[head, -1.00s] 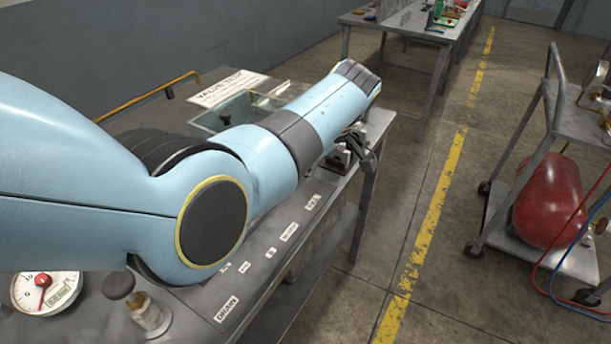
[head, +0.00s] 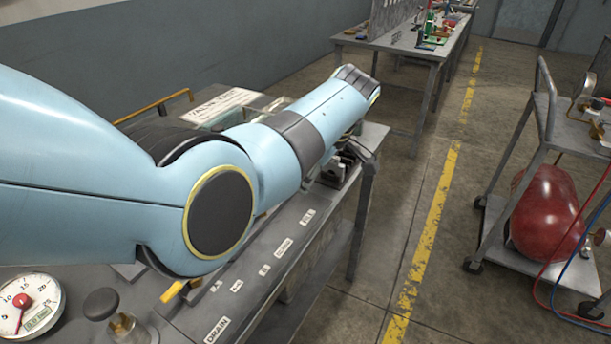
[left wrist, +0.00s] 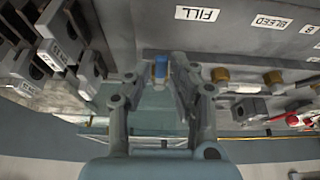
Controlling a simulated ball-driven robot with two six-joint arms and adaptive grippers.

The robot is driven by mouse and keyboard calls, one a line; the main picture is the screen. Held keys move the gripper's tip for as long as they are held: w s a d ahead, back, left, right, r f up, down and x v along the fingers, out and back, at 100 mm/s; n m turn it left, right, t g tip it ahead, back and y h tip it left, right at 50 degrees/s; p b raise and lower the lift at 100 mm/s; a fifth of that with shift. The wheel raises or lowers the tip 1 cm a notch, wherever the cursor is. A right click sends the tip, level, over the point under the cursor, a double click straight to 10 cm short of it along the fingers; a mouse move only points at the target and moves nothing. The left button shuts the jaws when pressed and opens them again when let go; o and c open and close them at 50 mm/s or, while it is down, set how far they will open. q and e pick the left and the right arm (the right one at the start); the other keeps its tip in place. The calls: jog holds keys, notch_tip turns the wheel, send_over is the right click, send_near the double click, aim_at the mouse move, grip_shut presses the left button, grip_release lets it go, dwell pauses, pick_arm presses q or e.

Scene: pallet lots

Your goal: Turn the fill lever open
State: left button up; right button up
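In the left wrist view, the FILL label (left wrist: 197,14) is at the top on the grey panel. A small blue-tipped piece (left wrist: 160,67), likely the fill lever, sits below it. My left gripper (left wrist: 155,75) is open, with one finger on each side of the blue piece; I cannot tell whether either touches it. In the head view my own left arm reaches over the bench and hides the blue piece and most of the gripper. The FILL label there (head: 307,217) is on the bench front. My right gripper is not in view.
A yellow handle (head: 174,291) stands near the DRAIN label (head: 217,330). A gauge (head: 28,306) and a dark knob (head: 101,303) are at front left. Brass fittings (left wrist: 220,75) and grey blocks (left wrist: 58,50) flank the gripper. A trolley with a red tank (head: 545,210) stands right.

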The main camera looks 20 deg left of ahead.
pick_arm(q)
notch_tip(320, 180, up, 10)
dwell(0.6)
dwell(0.4)
